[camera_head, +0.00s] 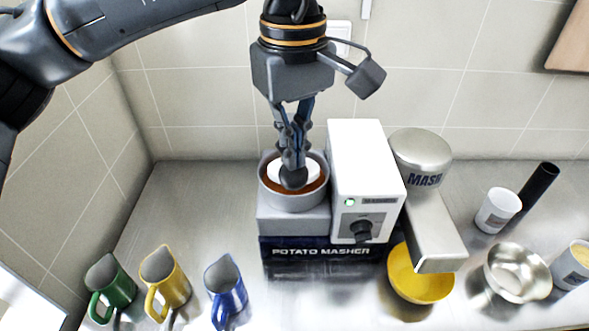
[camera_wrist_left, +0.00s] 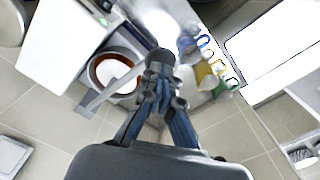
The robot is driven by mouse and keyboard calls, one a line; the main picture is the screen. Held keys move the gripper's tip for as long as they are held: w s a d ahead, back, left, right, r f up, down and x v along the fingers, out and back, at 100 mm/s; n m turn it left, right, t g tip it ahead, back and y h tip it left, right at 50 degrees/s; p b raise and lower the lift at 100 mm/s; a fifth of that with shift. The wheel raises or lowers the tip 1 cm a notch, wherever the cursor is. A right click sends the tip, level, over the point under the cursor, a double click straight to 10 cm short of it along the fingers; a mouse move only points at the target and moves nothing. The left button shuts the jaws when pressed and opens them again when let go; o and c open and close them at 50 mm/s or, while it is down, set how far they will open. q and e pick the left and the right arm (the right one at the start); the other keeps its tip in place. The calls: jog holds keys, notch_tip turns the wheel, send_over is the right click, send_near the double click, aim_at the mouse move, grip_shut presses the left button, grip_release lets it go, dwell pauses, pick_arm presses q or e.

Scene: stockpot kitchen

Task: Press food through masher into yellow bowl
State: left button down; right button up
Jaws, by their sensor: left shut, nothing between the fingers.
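The potato masher (camera_head: 362,165) is a white machine on a dark base, with a green light, a black knob and a silver part marked MASH. Its hopper (camera_head: 268,196) on the left has a round opening with a brown-orange inside and something white in it. My left gripper (camera_head: 294,178) is shut, pointing down over the hopper opening; I cannot tell how deep its tips are. In the left wrist view the hopper (camera_wrist_left: 93,74) lies left of the shut fingers (camera_wrist_left: 160,62). The yellow bowl (camera_head: 403,282) sits under the masher's outlet, which partly hides it. My right gripper is not in view.
Green (camera_head: 110,283), yellow (camera_head: 165,277) and blue (camera_head: 226,289) jugs stand at front left. A metal bowl (camera_head: 517,272), a white cup (camera_head: 497,211), a dark cylinder (camera_head: 541,187) and another cup (camera_head: 572,266) stand at right. The tiled wall (camera_head: 200,100) is close behind.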

aim_at(294, 183)
pick_arm(q)
jog(key=shift+f+b, duration=1.25)
jog(key=shift+f, duration=0.6)
jog(key=shift+f+b, duration=0.7)
jog(key=shift+f, duration=0.05)
jog(key=shift+f+b, duration=0.5)
jog(key=shift+f, duration=0.1)
dwell(0.6)
dwell(0.5)
jog(key=shift+f+b, duration=1.45)
jog(key=shift+f, duration=0.3)
dwell(2.0)
